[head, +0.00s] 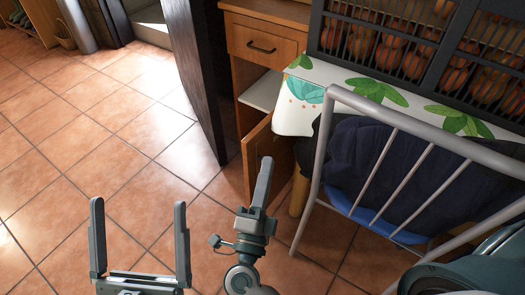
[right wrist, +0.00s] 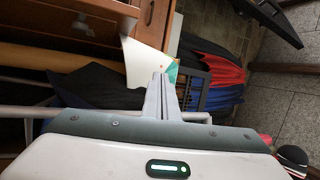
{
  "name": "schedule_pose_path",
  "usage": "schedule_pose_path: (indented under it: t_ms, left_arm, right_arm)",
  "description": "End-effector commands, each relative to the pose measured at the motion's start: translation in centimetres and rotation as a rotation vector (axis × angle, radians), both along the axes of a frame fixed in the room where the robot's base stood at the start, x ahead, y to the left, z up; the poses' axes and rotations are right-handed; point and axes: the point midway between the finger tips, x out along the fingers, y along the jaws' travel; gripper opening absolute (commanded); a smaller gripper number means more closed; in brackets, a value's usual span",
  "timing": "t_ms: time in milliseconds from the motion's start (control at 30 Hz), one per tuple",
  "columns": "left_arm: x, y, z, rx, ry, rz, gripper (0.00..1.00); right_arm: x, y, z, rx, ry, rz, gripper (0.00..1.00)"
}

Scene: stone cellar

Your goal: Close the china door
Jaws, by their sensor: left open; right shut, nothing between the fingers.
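A wooden cabinet (head: 235,95) stands at the top middle of the head view, with a shut drawer (head: 264,43) and dark handle. Below the drawer, a wooden door (head: 256,150) stands swung open toward me, and a pale shelf (head: 262,92) shows inside. No label shows that this is the china door. My right gripper (head: 266,163) is shut and empty, pointing up in front of the door's right side; I cannot tell whether it touches. Its shut fingers also show in the right wrist view (right wrist: 161,78). My left gripper (head: 139,203) is open and empty over the tiles, left of the door.
A tall dark panel (head: 195,80) stands left of the cabinet. To the right are a table with a leaf-patterned cloth (head: 304,105), dark crates (head: 385,35) of round orange-brown items, and a grey metal-framed chair (head: 395,120) with dark cloth. The tiled floor (head: 90,120) at left is clear.

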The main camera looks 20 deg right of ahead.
Motion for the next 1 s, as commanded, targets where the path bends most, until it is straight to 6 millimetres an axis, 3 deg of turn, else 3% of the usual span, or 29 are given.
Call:
schedule_pose_path:
  t_ms: [100, 300, 767, 1000]
  left_arm:
    - [-0.6, 0.4, 0.9, -0.02, -0.07, 0.005, 1.0]
    - [-1.2, 0.7, 1.8, -0.039, -0.13, 0.01, 1.0]
    - [-1.3, 0.8, 1.9, -0.041, -0.139, 0.01, 1.0]
    - [-1.3, 1.0, 2.1, -0.045, -0.158, 0.014, 1.0]
  right_arm:
    - [1.3, 0.1, -3.6, 0.163, 0.07, -0.063, 0.0]
    - [2.0, 0.6, -7.1, 0.294, 0.158, -0.117, 0.0]
    - [2.1, 0.6, -7.5, 0.312, 0.17, -0.124, 0.0]
    - [3.2, -0.3, -7.6, 0.31, 0.168, -0.124, 0.0]
